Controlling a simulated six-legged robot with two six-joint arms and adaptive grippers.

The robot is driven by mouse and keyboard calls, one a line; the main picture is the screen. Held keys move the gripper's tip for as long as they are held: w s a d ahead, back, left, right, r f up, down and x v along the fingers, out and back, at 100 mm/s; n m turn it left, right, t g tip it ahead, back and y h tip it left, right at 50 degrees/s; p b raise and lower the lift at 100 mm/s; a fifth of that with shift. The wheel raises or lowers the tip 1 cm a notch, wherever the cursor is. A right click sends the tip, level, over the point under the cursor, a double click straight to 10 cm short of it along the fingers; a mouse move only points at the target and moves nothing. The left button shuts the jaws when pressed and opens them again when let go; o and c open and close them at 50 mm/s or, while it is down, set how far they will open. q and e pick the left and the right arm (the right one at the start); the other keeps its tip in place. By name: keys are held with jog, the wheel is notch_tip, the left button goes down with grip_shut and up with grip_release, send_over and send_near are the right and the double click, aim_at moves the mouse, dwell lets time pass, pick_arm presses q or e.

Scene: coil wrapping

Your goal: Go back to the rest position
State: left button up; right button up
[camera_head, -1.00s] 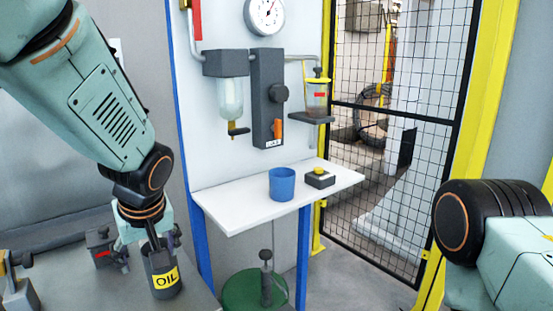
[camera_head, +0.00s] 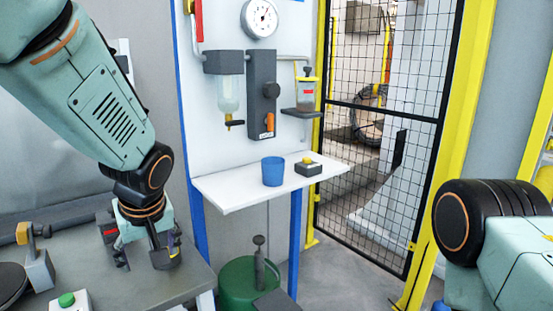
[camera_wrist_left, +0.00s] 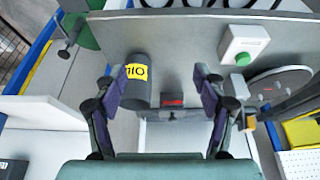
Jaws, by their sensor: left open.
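My left gripper (camera_head: 148,250) comes down over the grey bench in the head view. In the left wrist view the left gripper (camera_wrist_left: 162,92) has its two fingers wide apart, with nothing held between them. The dark oil can (camera_wrist_left: 138,82) with a yellow label stands on the bench by the picture-left finger, which overlaps part of the label. In the head view the oil can (camera_head: 166,259) is mostly hidden by the gripper, and I cannot tell whether they touch. My right arm shows at the right edge; its gripper is out of view.
A white shelf (camera_head: 235,197) holds a blue cup (camera_head: 273,171) and a small button box (camera_head: 308,169). A green drum (camera_head: 240,281) stands below it. The bench also carries a white box with a green button (camera_head: 68,300) and a yellow-handled tool (camera_head: 38,268). A mesh fence (camera_head: 385,120) stands right.

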pick_arm(q)
notch_tip(320, 180, down, 3)
jog(key=w+d+m+t+h, duration=0.2)
jog(key=w+d+m+t, duration=0.1)
jog(key=m, duration=0.2)
jog(key=s+f+m, duration=0.3)
jog(key=s+f, duration=0.7)
jog(key=f, duration=0.5)
jog(key=s+f+g, duration=0.2)
jog(key=s+f, duration=0.2)
jog(key=s, duration=0.4)
jog(key=s+a+f+g, duration=0.1)
jog(key=s+f+g, duration=0.1)
jog(key=s+f, duration=0.3)
jog(key=s+a+f+n+g, duration=0.1)
jog(key=s+f, duration=0.3)
jog(key=s, duration=0.7)
jog(key=shift+s+f+g+h, duration=0.15)
jog(key=shift+f+g+h, duration=0.15)
jog(key=shift+g, duration=0.4)
jog(key=shift+s+d, duration=0.1)
jog(key=shift+d, duration=0.1)
